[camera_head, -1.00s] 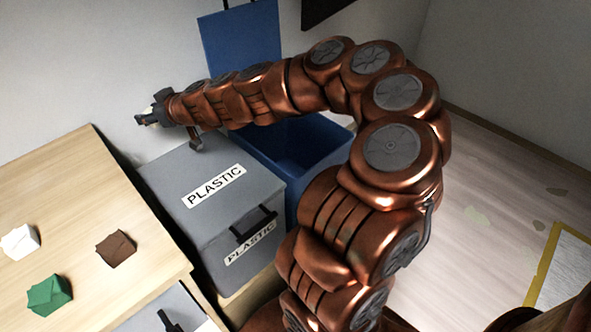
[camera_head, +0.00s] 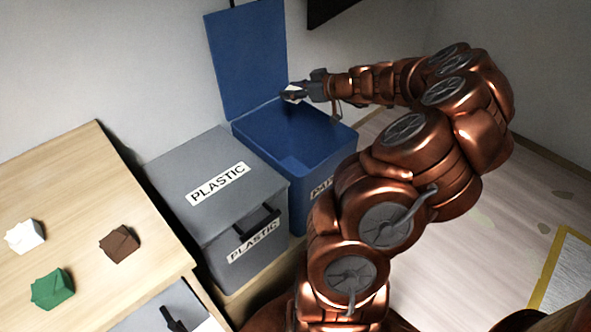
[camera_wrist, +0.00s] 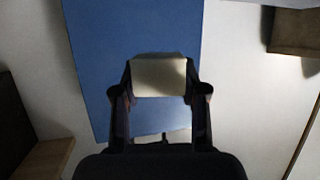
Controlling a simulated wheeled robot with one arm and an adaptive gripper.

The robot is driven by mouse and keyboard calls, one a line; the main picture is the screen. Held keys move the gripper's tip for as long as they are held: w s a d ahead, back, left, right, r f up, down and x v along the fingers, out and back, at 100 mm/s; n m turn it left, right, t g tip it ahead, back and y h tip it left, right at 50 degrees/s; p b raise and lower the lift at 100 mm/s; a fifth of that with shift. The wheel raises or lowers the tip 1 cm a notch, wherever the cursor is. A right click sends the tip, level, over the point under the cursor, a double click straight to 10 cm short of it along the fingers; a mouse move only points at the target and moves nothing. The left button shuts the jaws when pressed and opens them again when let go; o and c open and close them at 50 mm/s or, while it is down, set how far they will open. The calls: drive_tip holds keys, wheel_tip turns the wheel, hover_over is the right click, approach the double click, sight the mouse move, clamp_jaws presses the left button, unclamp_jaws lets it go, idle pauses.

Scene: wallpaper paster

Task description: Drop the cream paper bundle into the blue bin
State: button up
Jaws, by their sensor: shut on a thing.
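The cream paper bundle (camera_wrist: 159,78) is held between the two fingers of my gripper (camera_wrist: 159,85) in the wrist view. My gripper is over the back part of the bin's opening, close in front of the lid. The raised lid (camera_wrist: 100,50) fills the background behind the bundle in the wrist view.
A closed grey bin (camera_head: 160,172) labelled PLASTIC stands left of the blue bin. A wooden table (camera_head: 80,180) at the left bears a white bundle (camera_head: 26,236), a green bundle (camera_head: 53,289) and a brown bundle (camera_head: 119,244). A dark object (camera_head: 327,10) is on the wall above.

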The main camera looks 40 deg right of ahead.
drive_tip(key=shift+s+d, duration=0.55)
drive_tip(key=shift+d, duration=0.05)
drive_tip(key=shift+f, duration=0.25)
drive_tip(key=shift+f+p, duration=0.3)
drive_tip(key=shift+f, duration=2.45)
drive_tip(key=o, duration=1)
drive_tip(key=shift+c, duration=0.2)
drive_tip(key=v, duration=1.2)
